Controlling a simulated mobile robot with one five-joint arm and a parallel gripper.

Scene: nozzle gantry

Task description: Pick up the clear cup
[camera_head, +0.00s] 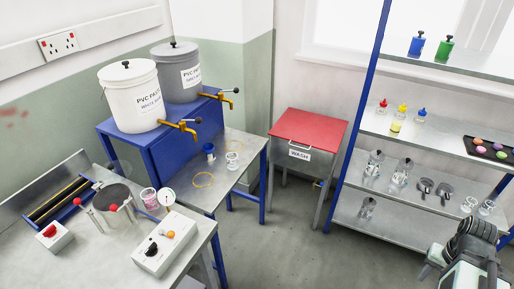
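Several clear vessels are in view. A small clear cup (232,158) stands on the low metal table below the taps, right of a dark blue cup (209,151). I cannot tell which of these is the task's clear cup. My arm shows at the lower right.
A blue-framed shelf rack (352,213) with glassware and metal tools stands at right. A red-topped wash bin (308,127) stands between rack and table. The left bench (95,266) holds a control box (165,244) and a metal pot (116,207). The middle floor is clear.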

